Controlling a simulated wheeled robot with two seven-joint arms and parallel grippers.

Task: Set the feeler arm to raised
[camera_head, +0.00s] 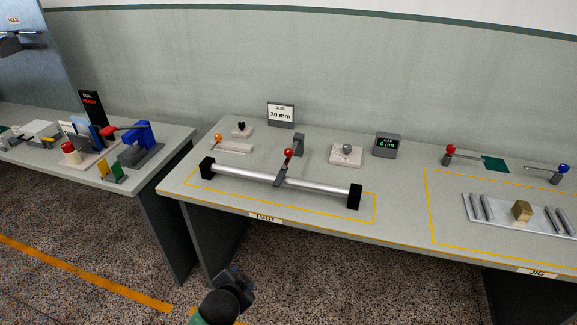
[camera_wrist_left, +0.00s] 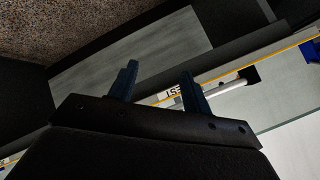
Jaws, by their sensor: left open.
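The feeler arm, a dark lever with a red ball knob (camera_head: 288,153), stands at the middle of the TEST area. Its dark lower part (camera_head: 281,177) lies across the front of the silver spindle (camera_head: 235,175), and I cannot tell whether it touches. The spindle rests between two black end blocks. My left gripper (camera_head: 238,277) is low in front of the table, well below and apart from the feeler arm. In the left wrist view its two fingers (camera_wrist_left: 159,70) are spread and empty, with part of the spindle (camera_wrist_left: 232,88) beyond. My right gripper is not in view.
A dark upright post (camera_head: 299,145) stands behind the knob. A 30 mm sign (camera_head: 281,114), a gauge display (camera_head: 388,145) and small pale blocks stand farther back. The JIG area with a brass block (camera_head: 522,211) is at right. A side table with coloured fixtures is at left.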

